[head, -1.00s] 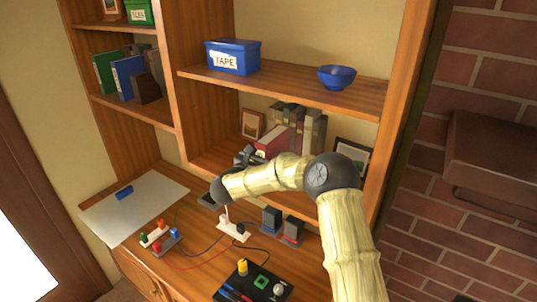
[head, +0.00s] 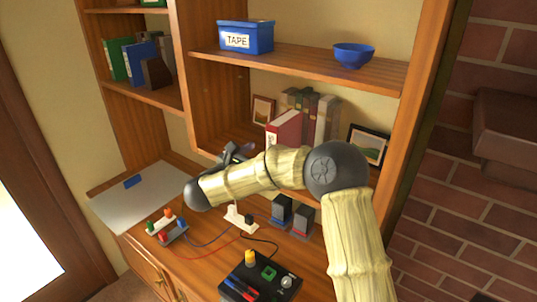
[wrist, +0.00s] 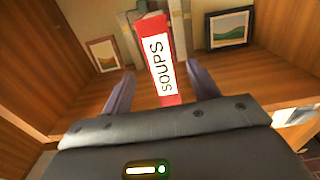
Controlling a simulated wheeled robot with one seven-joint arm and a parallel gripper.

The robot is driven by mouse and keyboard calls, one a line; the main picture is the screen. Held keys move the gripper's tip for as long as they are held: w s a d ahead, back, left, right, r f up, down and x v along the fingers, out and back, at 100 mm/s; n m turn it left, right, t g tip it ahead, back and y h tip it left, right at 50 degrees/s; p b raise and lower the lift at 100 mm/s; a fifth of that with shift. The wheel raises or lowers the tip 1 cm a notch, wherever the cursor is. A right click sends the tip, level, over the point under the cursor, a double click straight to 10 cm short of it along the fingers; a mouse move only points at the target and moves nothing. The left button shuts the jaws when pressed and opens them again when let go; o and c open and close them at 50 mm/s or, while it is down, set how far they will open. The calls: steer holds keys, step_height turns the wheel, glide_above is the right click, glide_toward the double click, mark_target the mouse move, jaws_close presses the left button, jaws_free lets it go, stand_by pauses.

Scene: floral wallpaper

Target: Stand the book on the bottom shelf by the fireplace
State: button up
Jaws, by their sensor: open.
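A red book (head: 284,128) with a white spine label reading SOUPS stands upright on the bottom shelf (head: 216,135) of the bay beside the brick fireplace. In the wrist view the red book (wrist: 161,62) stands spine towards me, just in front of a row of grey-brown books (wrist: 187,25). My gripper (head: 238,153) is in front of the shelf, partly hidden by my arm. In the wrist view my gripper (wrist: 161,82) is open, one finger on each side of the spine, with visible gaps. The book's foot is partly hidden by the gripper body.
Framed pictures stand left (wrist: 103,54) and right (wrist: 229,28) of the books. A blue TAPE box (head: 245,37) and blue bowl (head: 354,54) sit on the shelf above. Electronics, including a black control box (head: 258,276), and a white sheet (head: 145,198) cover the desk below.

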steer(key=shift+s+a, duration=0.35)
steer(key=shift+s, duration=0.2)
stand_by(0.4)
steer(key=s+d+f+n+g+y, duration=0.2)
steer(key=s+d+f+n+y, duration=0.15)
steer(key=n, duration=0.75)
steer(key=s+d+f+n+g+y, duration=0.1)
steer(key=s+d+f+n+y, duration=0.3)
steer(key=n, duration=0.8)
steer(key=s+d+f+n+g+y, duration=0.1)
steer(key=d+f+n+g+y, duration=0.3)
steer(key=n, duration=0.7)
steer(key=s+d+f+n+g, duration=0.1)
steer(key=s+d+n, duration=0.2)
steer(key=s, duration=0.3)
steer(key=s+d+f+n+g+h, duration=0.1)
steer(key=s+d+f+n+g, duration=0.1)
steer(key=s, duration=0.4)
steer(key=s+d+f+n+g, duration=0.1)
steer(key=s+d+n+g, duration=0.1)
steer(key=s+d, duration=0.3)
steer(key=shift+s+f+n+h, duration=0.3)
steer(key=shift+s+n+h, duration=0.05)
steer(key=shift+s+n, duration=0.5)
